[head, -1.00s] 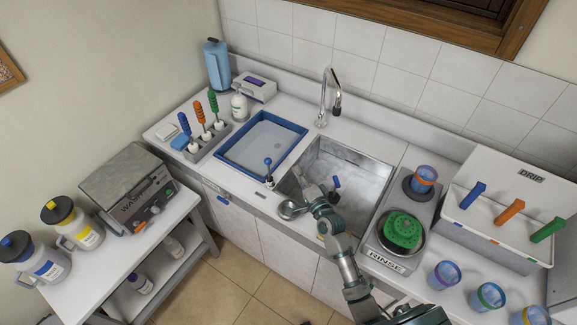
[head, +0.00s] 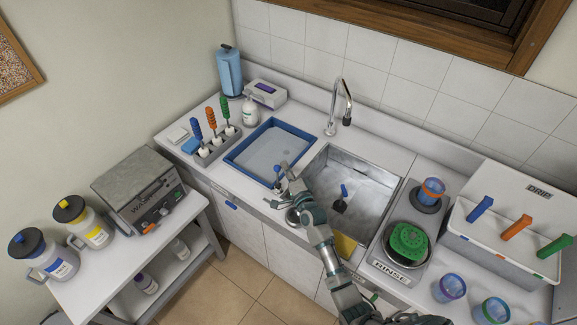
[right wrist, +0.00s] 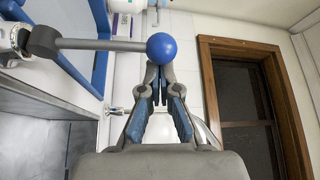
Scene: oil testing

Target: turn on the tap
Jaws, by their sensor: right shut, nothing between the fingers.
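The chrome tap (head: 341,108) stands upright behind the sink, with its spout curving over. I cannot see any water running from it. A lever with a blue ball knob (head: 277,169) stands on the counter's front edge, left of the sink. In the right wrist view the blue ball (right wrist: 162,47) and its grey rod (right wrist: 100,44) lie across the picture, just past my fingertips. My right gripper (head: 284,188) is beside this lever; its fingers (right wrist: 157,80) are shut and empty. Whether they touch the ball is unclear. My left gripper is out of view.
The steel sink (head: 375,183) holds a blue-handled tool (head: 342,197). A blue-rimmed tray (head: 240,160) lies left of the lever. A side table with jugs (head: 45,252) is at left.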

